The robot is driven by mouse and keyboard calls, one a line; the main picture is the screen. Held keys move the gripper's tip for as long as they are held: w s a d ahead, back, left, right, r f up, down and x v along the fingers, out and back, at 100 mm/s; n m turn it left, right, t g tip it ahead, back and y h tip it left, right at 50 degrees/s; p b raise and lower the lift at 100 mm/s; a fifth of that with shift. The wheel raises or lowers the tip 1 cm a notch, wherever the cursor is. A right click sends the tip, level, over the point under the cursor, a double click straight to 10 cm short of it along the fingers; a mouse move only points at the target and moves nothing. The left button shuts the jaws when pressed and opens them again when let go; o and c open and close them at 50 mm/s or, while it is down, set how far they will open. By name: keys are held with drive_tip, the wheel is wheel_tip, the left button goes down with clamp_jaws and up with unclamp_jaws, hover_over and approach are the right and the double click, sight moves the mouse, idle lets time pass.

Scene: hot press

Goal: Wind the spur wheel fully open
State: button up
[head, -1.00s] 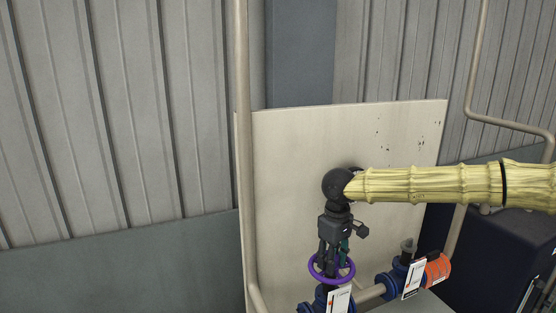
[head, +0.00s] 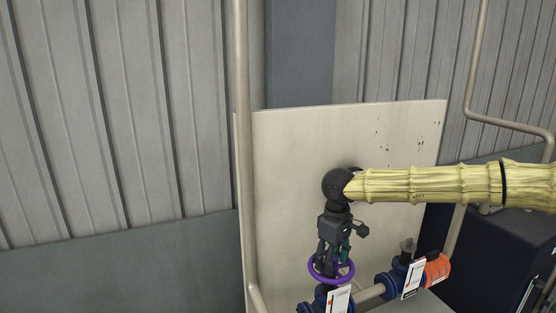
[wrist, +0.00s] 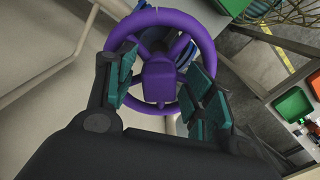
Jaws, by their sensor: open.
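The purple spur wheel (head: 331,281) sits on top of a blue valve (head: 318,297) at the bottom of the head view. In the wrist view the wheel (wrist: 160,22) shows its rim, spokes and square hub. My gripper (head: 333,272) points down at the wheel from above. In the wrist view my gripper (wrist: 160,92) is open, with one teal-padded finger on each side of the hub. The fingers overlap the wheel's rim and spokes in the picture; I cannot tell whether they touch. The valve body is mostly hidden below the wheel.
A second blue valve (head: 394,280) with a white tag (head: 413,279) and an orange part (head: 437,270) stands to the right on the same pipe (head: 370,293). A tall beige pipe (head: 246,150) rises at left. A cream panel (head: 290,180) stands behind my gripper.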

drive_tip(key=shift+m, duration=8.7)
drive_tip(key=shift+m, duration=0.3)
